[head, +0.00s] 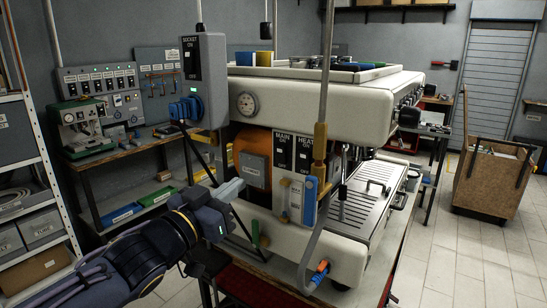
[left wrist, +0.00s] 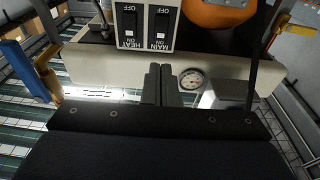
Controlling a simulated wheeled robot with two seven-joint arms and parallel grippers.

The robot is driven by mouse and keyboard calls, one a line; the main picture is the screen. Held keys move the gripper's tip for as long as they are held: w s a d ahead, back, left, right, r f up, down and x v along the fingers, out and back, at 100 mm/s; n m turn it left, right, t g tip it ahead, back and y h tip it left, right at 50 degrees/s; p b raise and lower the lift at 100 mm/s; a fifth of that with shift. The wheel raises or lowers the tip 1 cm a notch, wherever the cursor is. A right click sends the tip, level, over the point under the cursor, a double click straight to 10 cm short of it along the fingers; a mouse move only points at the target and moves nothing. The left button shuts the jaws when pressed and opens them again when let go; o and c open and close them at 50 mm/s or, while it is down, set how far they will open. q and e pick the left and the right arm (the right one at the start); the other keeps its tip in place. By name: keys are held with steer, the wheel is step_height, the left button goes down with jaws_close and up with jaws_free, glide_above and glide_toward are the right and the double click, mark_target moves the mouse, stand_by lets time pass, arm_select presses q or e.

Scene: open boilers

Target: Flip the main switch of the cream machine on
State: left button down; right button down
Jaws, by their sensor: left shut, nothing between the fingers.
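The cream machine (head: 300,105) stands on a bench in the middle of the head view. On its near end is a white panel with two black switches. The main switch (head: 282,153) is on the left, and the heat switch (head: 303,162) is beside it. In the upside-down left wrist view, the main switch (left wrist: 159,24) has OFF and ON labels; its set position is too small to tell. My left gripper (head: 232,190) is shut and empty, left of and below the panel. Its closed fingers (left wrist: 162,85) show apart from the switches. My right gripper is out of view.
A grey socket box (head: 205,75) stands on a post left of the machine. An orange part with a grey box (head: 255,168) is left of the switches. A grey pipe (head: 327,80) with a blue-handled brass valve (head: 310,200) rises right of the switches.

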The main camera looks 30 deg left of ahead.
mark_target(280, 151)
arm_select(q)
steer(key=w, duration=0.4)
steer(key=w+r, duration=0.1)
steer(key=w, duration=0.4)
steer(key=w+d, duration=0.1)
steer(key=w, duration=0.3)
steer(key=shift+w+r+p, duration=0.15)
steer(key=shift+r+p, duration=0.25)
